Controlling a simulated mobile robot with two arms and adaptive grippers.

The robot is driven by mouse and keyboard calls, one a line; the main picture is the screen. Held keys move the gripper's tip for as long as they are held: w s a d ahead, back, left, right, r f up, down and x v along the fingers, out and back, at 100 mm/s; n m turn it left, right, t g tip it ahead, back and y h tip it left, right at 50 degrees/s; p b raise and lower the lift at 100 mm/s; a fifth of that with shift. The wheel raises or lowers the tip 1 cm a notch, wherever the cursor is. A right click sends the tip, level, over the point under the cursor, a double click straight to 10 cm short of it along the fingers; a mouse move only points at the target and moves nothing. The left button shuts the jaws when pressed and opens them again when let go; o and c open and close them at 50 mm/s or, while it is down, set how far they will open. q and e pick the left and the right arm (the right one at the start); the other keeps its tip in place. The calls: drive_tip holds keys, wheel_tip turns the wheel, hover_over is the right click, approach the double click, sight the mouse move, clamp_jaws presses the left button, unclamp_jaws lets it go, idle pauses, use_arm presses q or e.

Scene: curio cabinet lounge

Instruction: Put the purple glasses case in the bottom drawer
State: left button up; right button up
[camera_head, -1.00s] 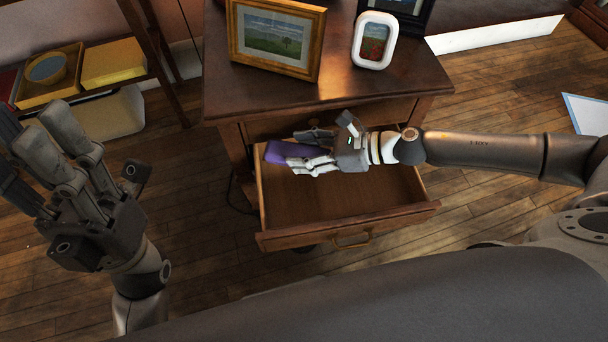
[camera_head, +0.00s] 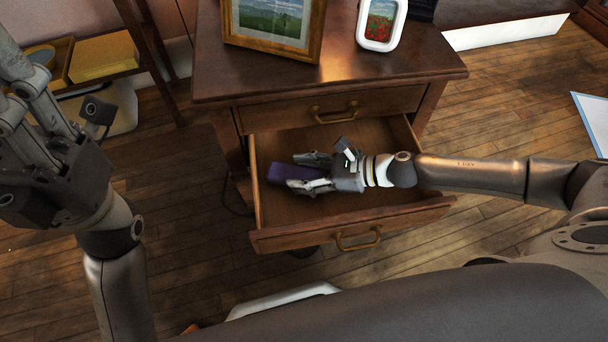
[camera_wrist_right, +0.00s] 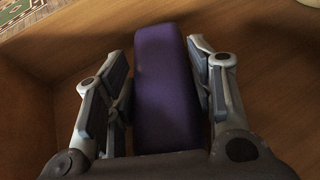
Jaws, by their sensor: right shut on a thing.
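The purple glasses case (camera_head: 287,173) is a long padded block inside the open bottom drawer (camera_head: 310,240), towards its left side. My right gripper (camera_head: 300,171) reaches into the drawer from the right and is shut on the case. In the right wrist view the case (camera_wrist_right: 166,90) lies lengthwise between the two fingers (camera_wrist_right: 157,60), its far end sticking out past them. I cannot tell whether the case touches the drawer floor. My left gripper (camera_head: 25,90) is at the left edge, open and empty, its fingertips partly cut off.
The shut top drawer (camera_head: 335,112) is just above the open one. The wooden cabinet top (camera_head: 330,75) carries a landscape picture frame (camera_head: 273,20) and a white frame (camera_head: 381,24). A shelf with a yellow box (camera_head: 100,62) stands at left. The drawer's right side is free.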

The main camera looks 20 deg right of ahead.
drive_tip(key=shift+f, duration=0.1)
drive_tip(key=o, duration=1)
drive_tip(key=shift+o, duration=0.2)
